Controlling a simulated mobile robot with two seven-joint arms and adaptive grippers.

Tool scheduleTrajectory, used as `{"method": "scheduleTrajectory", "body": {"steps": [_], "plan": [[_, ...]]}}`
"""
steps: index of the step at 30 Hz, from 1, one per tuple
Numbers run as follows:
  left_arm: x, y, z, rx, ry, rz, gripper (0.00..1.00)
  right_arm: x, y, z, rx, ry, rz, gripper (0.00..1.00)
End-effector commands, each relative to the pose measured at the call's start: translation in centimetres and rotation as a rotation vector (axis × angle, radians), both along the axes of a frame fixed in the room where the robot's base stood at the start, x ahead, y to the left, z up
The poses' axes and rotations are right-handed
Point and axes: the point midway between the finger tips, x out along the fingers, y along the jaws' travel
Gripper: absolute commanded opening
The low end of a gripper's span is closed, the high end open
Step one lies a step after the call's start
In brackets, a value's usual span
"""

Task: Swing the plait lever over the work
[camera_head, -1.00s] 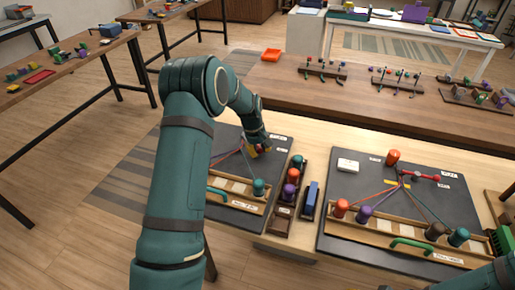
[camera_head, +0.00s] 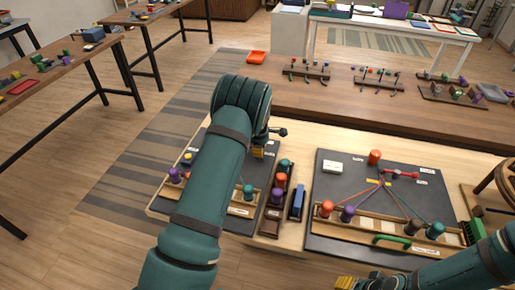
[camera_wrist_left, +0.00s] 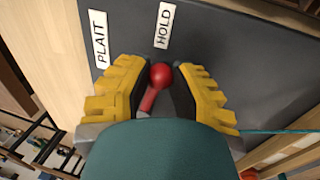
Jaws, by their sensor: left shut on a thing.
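The left black board (camera_head: 192,160) is partly covered by my left arm. My left gripper (camera_head: 262,150) is at its far right corner. In the left wrist view, the yellow fingers of my left gripper (camera_wrist_left: 158,85) close around a lever with a red ball knob (camera_wrist_left: 160,75). The knob is between the fingertips, near the "HOLD" label (camera_wrist_left: 164,26). The "PLAIT" label (camera_wrist_left: 99,38) is to the left. The lever's base is hidden by the gripper. Yellow fingertips of my right gripper (camera_head: 345,283) show at the bottom edge, too cut off to judge.
A right board (camera_head: 330,190) holds cords, pegs and its own red lever (camera_head: 402,174). A narrow peg rack (camera_head: 274,208) and a blue block (camera_head: 297,202) lie between the boards. A long brown table (camera_head: 340,100) stands behind.

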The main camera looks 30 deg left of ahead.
Motion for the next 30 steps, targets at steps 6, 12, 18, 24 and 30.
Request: {"method": "scheduleTrajectory", "body": {"steps": [6, 12, 18, 24, 30], "plan": [[0.7, 0.2, 0.0, 0.002, 0.001, 0.118, 0.00, 0.2, 0.0, 0.5, -0.001, -0.004, -0.003, 0.47], [1.1, 0.2, 0.0, 0.002, 0.001, 0.176, 0.00, 0.3, 0.0, 0.7, -0.002, -0.006, -0.004, 0.47], [1.2, 0.3, -0.1, 0.001, 0.001, 0.198, 0.00, 0.3, 0.0, 0.7, -0.002, -0.007, -0.005, 0.47], [1.2, 0.3, -0.1, 0.000, 0.001, 0.200, 0.00, 0.3, -0.1, 0.7, -0.002, -0.007, -0.005, 0.47], [1.2, 0.3, -0.1, 0.001, 0.000, 0.199, 0.45, 0.3, 0.0, 0.7, -0.002, -0.007, -0.005, 0.47]]}}
